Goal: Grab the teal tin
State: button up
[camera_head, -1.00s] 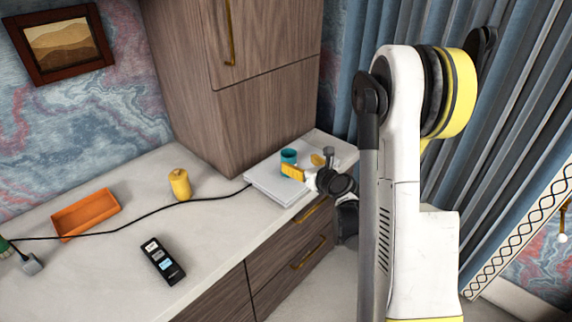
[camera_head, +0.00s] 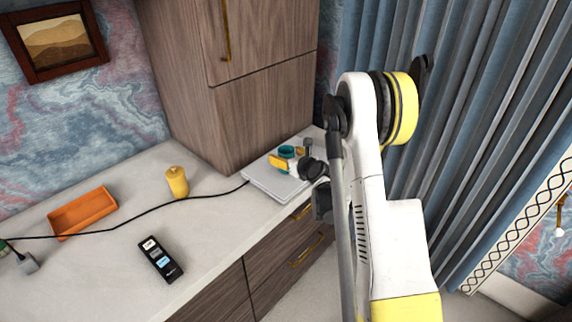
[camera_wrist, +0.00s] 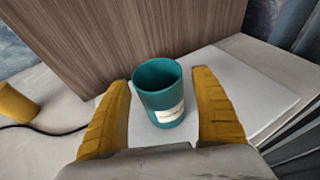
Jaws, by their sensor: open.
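The teal tin (camera_wrist: 160,88) is an open-topped cylinder with a pale label on its lower side. It stands upright on a flat white slab (camera_wrist: 255,85) in the wrist view. My gripper (camera_wrist: 162,95) is open, with one yellow finger on each side of the tin and visible gaps between them. In the head view the tin (camera_head: 286,152) shows only its upper part, on the slab (camera_head: 262,184) near the wooden cabinet. My gripper (camera_head: 289,160) hides its lower side there.
A wooden cabinet (camera_head: 240,110) rises close behind the slab. A yellow canister (camera_head: 177,183) stands to the left, with a black cable (camera_head: 135,222) running past it to the slab. An orange tray (camera_head: 83,212) and a black remote-like device (camera_head: 160,260) lie farther left on the desk.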

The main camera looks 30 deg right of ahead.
jog(key=c, duration=1.3)
jog(key=shift+o, duration=0.2)
jog(key=shift+r, duration=0.1)
